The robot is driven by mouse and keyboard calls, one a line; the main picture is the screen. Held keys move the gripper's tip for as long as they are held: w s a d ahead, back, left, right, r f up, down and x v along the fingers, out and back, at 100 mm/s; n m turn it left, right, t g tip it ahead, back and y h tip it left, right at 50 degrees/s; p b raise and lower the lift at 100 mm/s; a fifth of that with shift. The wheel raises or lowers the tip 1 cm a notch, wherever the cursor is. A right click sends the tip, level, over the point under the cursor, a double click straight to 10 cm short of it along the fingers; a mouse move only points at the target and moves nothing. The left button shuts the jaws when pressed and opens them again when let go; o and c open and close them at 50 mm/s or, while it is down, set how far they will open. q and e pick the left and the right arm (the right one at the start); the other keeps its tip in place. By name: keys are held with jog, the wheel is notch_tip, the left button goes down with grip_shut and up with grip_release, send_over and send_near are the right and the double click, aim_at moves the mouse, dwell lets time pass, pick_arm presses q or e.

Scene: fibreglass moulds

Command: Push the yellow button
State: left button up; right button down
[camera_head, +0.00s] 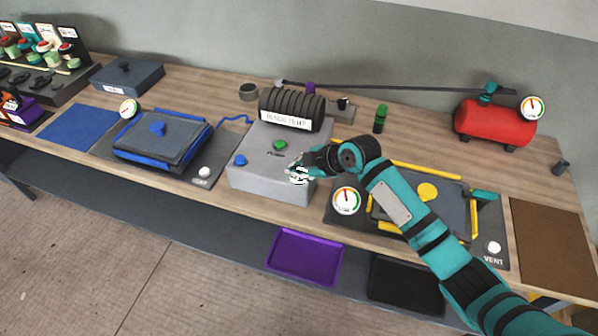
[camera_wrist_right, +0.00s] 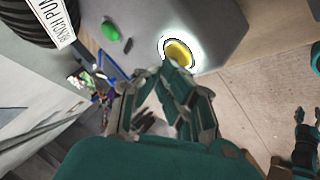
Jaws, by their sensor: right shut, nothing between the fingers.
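The yellow button (camera_wrist_right: 179,53) shows in the right wrist view, with a bright white ring around it, on top of the grey pump box (camera_head: 262,178). In the head view my right gripper (camera_head: 297,172) is over the box's front right corner and mostly hides this button. The gripper also shows in the right wrist view (camera_wrist_right: 168,72), its fingers shut and empty. The fingertips are at the button's near edge; I cannot tell whether they touch it.
A green button (camera_head: 279,145) and a blue button (camera_head: 240,160) are on the same box, left of my gripper. A dark mould with a blue frame (camera_head: 165,137) lies to the left. A yellow-edged mould (camera_head: 455,205) lies under my right arm. A red tank (camera_head: 495,122) stands at the back right.

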jog(key=shift+d+r, duration=0.1)
jog(key=shift+r, duration=0.25)
jog(key=shift+r+p, duration=0.1)
jog(key=shift+p, duration=0.2)
notch_tip(320, 180, up, 6)
jog(key=p, duration=0.4)
jog(key=shift+p, duration=0.35)
